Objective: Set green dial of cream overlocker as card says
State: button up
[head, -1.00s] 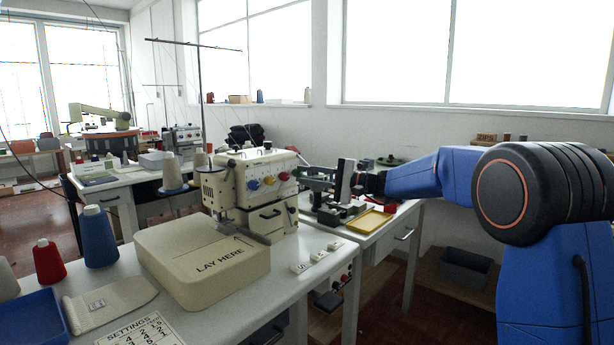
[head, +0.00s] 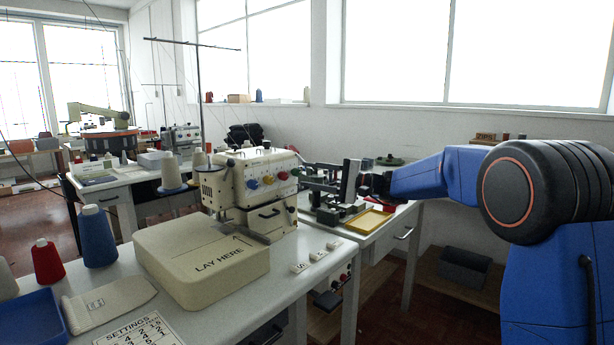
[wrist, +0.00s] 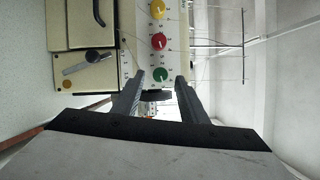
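The cream overlocker (head: 230,188) stands on the near table, with blue, yellow and red dials visible on its front. The green dial (wrist: 160,75) shows in the wrist view in line with the red (wrist: 158,41) and yellow dials, a white pointer mark on it.
A cream block marked LAY HERE (head: 205,262) fills the table before the overlocker. Red (head: 48,264) and blue (head: 98,238) thread cones and a blue tray (head: 35,312) stand left. Another table with green machinery and a yellow tray (head: 370,222) lies behind my gripper.

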jog(key=v, duration=1.5)
jog(key=shift+d, duration=0.35)
